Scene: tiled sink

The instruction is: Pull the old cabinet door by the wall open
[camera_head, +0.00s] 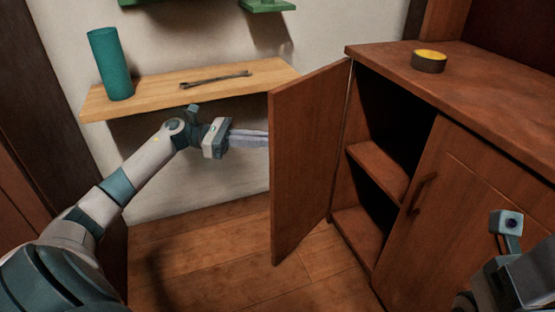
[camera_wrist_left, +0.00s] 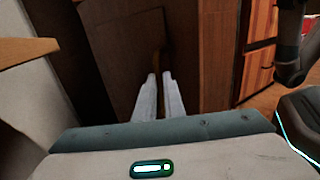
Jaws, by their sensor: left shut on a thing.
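The old wooden cabinet's left door (camera_head: 305,155) stands swung well open toward the wall, showing the dark inside and shelf (camera_head: 378,170). My left gripper (camera_head: 262,138) reaches from the left to the door's outer face; its fingertips are hidden behind the door's free edge in the head view. In the left wrist view the gripper (camera_wrist_left: 159,85) is shut on the door handle (camera_wrist_left: 158,62), a dim narrow bar between the fingers. The cabinet's right door (camera_head: 450,205) is closed, with its own handle (camera_head: 422,193). My right gripper (camera_head: 490,285) is at the lower right, its fingers not clearly visible.
A wooden wall shelf (camera_head: 160,92) above my left forearm holds a teal cylinder (camera_head: 110,64) and a wrench (camera_head: 214,79). A round dark tin with a yellow top (camera_head: 429,61) sits on the cabinet top (camera_head: 480,95). The wooden floor (camera_head: 210,250) before the open door is clear.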

